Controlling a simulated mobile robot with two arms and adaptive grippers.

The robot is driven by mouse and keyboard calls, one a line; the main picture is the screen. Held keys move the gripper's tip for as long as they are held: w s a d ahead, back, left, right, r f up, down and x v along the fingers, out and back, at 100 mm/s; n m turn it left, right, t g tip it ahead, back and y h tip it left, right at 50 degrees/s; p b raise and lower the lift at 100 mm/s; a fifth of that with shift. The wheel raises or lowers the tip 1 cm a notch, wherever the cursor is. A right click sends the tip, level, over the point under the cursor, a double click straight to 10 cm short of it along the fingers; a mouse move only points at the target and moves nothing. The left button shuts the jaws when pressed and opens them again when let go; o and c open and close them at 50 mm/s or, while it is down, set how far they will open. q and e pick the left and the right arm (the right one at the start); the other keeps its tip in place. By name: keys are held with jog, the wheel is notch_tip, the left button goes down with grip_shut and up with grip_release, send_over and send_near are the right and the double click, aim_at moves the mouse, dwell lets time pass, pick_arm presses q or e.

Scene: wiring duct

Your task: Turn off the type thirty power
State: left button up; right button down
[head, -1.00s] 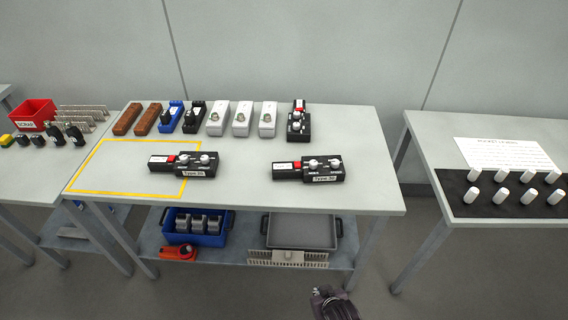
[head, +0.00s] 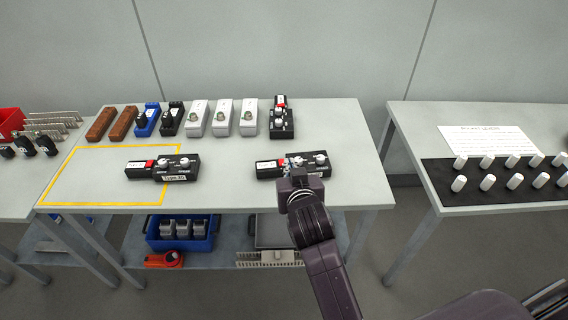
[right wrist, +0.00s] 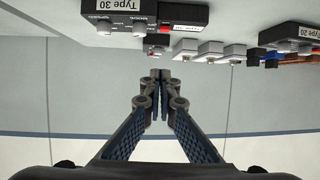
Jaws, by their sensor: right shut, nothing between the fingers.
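The Type 30 unit is a black box (head: 316,172) with white knobs at the front right of the middle table, with a black plug-like part (head: 267,170) on its left. My right gripper (head: 293,165) is in front of it and hides part of it, including its label. In the right wrist view the Type 30 label shows on the unit (right wrist: 125,14), with a red part (right wrist: 165,29) beside it. There my right gripper (right wrist: 158,78) is shut and empty, apart from the unit. My left gripper is not in view.
A similar Type 20 unit (head: 177,167) sits at left, partly within a yellow outline (head: 95,207). Another black unit (head: 281,122), white, blue and brown modules line the back. A side table (head: 400,108) with white knobs stands right. The table front between the units is clear.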

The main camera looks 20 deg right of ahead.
jog(key=shift+w, duration=0.15)
jog(key=p, duration=0.1)
send_over(282, 162)
jog(key=s, duration=0.3)
notch_tip(282, 162, down, 4)
notch_tip(282, 162, down, 2)
jog(key=shift+d+f, duration=0.1)
jog(key=shift+f, duration=0.05)
jog(key=shift+s+f, duration=0.1)
jog(key=shift+f, duration=0.7)
